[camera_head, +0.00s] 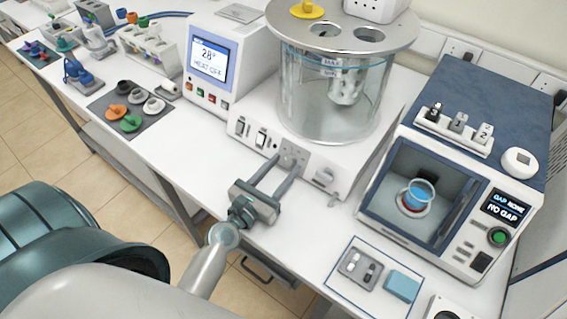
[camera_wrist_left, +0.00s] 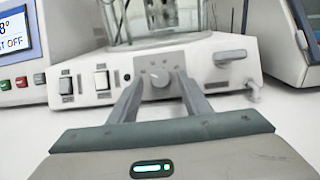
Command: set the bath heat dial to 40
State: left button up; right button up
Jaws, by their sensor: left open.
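The bath heat dial is a round grey knob (camera_wrist_left: 158,78) with a pointer on a small panel with tick marks, low on the front of the white bath base. My left gripper (camera_head: 288,162) reaches in to this panel. In the left wrist view my left gripper (camera_wrist_left: 160,88) is open, with one finger on each side of the dial; I cannot tell whether they touch it. The glass bath (camera_head: 335,95) stands above. The bath's display (camera_head: 209,61) reads about 28° and HEAT OFF. My right gripper is not in view.
Two switches (camera_wrist_left: 84,85) sit left of the dial, and a grey lever or tap (camera_wrist_left: 230,57) sits to its right. A blue-topped test device (camera_head: 430,215) stands at the right. A tray with a blue block (camera_head: 402,286) lies near the front edge. The bench before the bath is clear.

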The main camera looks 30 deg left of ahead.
pick_arm(q)
jog(key=shift+w, duration=0.35)
jog(key=c, duration=0.9)
jog(key=shift+c, duration=0.7)
